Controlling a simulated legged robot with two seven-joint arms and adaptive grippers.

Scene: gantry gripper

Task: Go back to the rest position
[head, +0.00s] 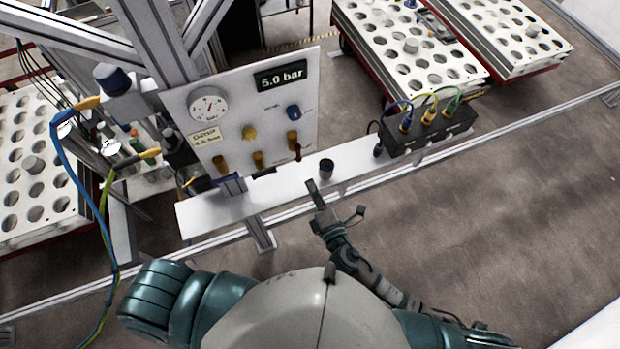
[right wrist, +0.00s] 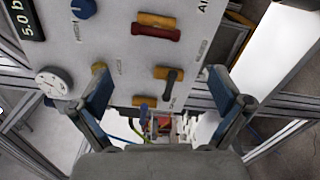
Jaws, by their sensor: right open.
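My right gripper (head: 335,200) is beside the front edge of the white shelf (head: 240,203), in front of the control panel (head: 180,115). In the right wrist view its two fingers stand wide apart and the gripper (right wrist: 156,85) is open, with nothing between the fingers. The panel (right wrist: 110,20) fills the upper part of that view, behind the fingers. My left arm shows only as a teal part at the lower left of the head view; its gripper is not in view.
A small dark cylinder (head: 326,168) stands on the shelf close to my right gripper. A black box (head: 430,135) with blue, yellow and green cables sits at its right end. Cables hang at left. White perforated tables (head: 400,50) stand at the back. The floor at right is clear.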

